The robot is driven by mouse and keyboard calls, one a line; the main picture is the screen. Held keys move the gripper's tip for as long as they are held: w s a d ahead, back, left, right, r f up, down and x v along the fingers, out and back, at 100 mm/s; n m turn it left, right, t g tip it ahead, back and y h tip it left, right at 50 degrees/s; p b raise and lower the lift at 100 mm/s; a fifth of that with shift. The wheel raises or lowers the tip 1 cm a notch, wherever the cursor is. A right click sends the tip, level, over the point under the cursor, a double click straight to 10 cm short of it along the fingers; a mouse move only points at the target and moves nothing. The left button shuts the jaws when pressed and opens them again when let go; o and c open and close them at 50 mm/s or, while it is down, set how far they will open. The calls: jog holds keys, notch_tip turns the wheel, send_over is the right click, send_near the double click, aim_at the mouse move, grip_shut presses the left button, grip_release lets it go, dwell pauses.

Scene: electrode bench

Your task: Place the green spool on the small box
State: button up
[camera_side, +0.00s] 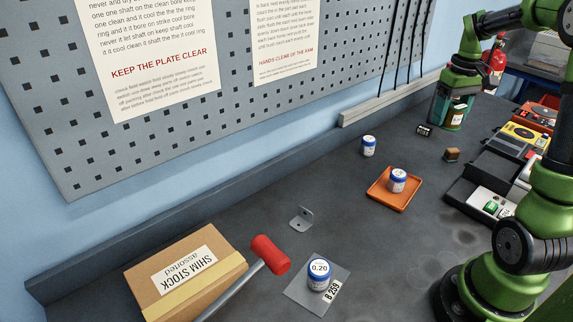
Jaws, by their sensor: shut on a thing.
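My gripper (452,108) is at the upper right, low over the far part of the bench. It is shut on a dark green thing at its lower end, which I take for the green spool; its outline is hard to separate from my green arm. A small brown box (451,154) stands on the bench a little below and apart from my gripper in the picture. I cannot tell how high the held thing is above the bench.
A small black-and-white piece (424,130) lies just left of my gripper. A blue-and-white jar (369,146) and an orange tray (391,204) holding another jar are further left. Instruments (499,180) crowd the right. A shim stock box (187,275) and a red-headed hammer (268,254) are in front.

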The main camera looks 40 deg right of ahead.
jog(key=shift+r, duration=0.85)
jog(key=w+a+n, duration=0.5)
jog(key=w+a, duration=0.6)
jog(key=w, duration=0.1)
jog(key=w+a+n, duration=0.3)
jog(key=w+a, duration=0.1)
jog(key=a, duration=0.6)
jog(key=w+a+n, duration=0.4)
jog(key=a, duration=0.6)
jog(key=s+a+n, duration=0.1)
jog(key=a+n, duration=0.3)
jog(key=a, duration=1.2)
jog(key=shift+s+a+r+n, duration=0.15)
jog(key=shift+a+r+n, duration=0.1)
jog(key=shift+a+n, duration=0.05)
jog(key=s+a+n, duration=0.1)
jog(key=s+a, duration=0.1)
jog(key=a, duration=0.2)
jog(key=s+a+n, duration=0.1)
jog(key=s+a, duration=0.1)
jog(key=a, duration=0.3)
jog(key=s+a+n, duration=0.2)
jog(key=a, duration=0.3)
jog(key=shift+s+a+f, duration=0.1)
jog(key=shift+s+f, duration=0.05)
jog(key=shift+f, duration=0.1)
send_over(204, 272)
notch_tip(204, 272, down, 11)
jog(key=shift+f, duration=2)
